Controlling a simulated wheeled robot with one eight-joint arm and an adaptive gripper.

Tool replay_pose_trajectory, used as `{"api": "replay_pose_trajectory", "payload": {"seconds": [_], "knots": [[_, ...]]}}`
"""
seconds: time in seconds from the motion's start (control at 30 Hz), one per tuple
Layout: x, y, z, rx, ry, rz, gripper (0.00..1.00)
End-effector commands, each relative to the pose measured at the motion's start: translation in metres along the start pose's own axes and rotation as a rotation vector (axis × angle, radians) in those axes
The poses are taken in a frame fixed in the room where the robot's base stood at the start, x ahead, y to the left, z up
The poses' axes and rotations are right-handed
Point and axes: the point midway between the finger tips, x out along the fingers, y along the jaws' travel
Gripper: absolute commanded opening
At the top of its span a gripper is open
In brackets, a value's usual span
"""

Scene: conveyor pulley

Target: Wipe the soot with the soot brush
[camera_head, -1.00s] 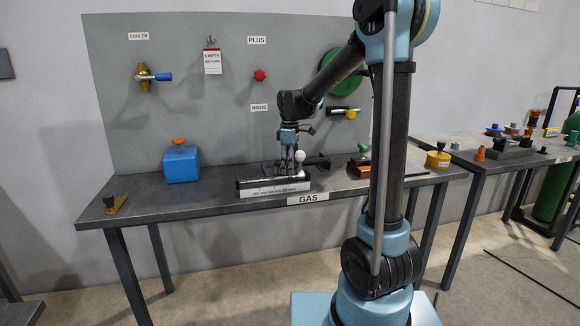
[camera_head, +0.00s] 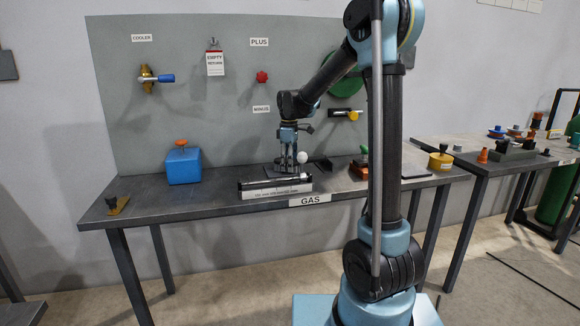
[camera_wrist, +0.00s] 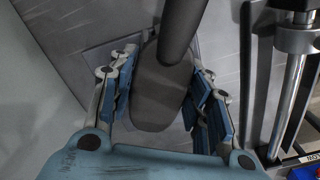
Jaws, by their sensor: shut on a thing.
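My gripper (camera_head: 286,168) points down over the middle of the bench, just behind a dark cylinder on a pale labelled stand. In the wrist view its blue-padded fingers (camera_wrist: 160,88) stand on both sides of a dark grey brush-like thing (camera_wrist: 158,98), which I take to be the soot brush. Its dark handle (camera_wrist: 183,22) runs up out of the picture. The brush's lower side is hidden, so I cannot tell whether it touches the surface. I cannot make out soot clearly; a darker flat patch (camera_wrist: 104,62) shows left of the brush.
The labelled stand (camera_head: 275,191) is close in front of my gripper. A blue box (camera_head: 183,167) stands left on the bench (camera_head: 215,196). A yellow pot (camera_head: 441,161) is at the right end. The panel (camera_head: 210,115) with valves rises behind. The bench's left part is mostly clear.

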Motion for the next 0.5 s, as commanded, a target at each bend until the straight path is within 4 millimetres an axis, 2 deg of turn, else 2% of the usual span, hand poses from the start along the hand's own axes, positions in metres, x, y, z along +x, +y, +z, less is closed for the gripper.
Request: {"api": "replay_pose_trajectory", "payload": {"seconds": [0.5], "knots": [[0.003, 0.028, -0.016, 0.0, 0.0, 0.0, 0.26]]}}
